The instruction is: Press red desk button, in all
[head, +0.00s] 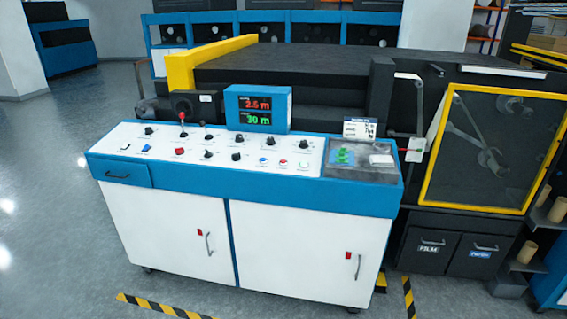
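The control desk (148,222) is a white and blue cabinet with a sloped white panel on top. Several knobs and buttons sit on this panel. A red, block-like control (179,151) is at the panel's left part, below a red-topped lever (182,119). A smaller red button (283,162) is on the right part, between a blue button (263,160) and a pale green one (303,164). They are too small to tell whether any is pressed. My gripper is not in view.
A display (258,108) reading 2.5 m and 30 m stands behind the panel. A dark tray with green items (344,157) is at the desk's right end. A large black machine with a yellow-framed window (490,150) stands behind and right. The floor at left is clear.

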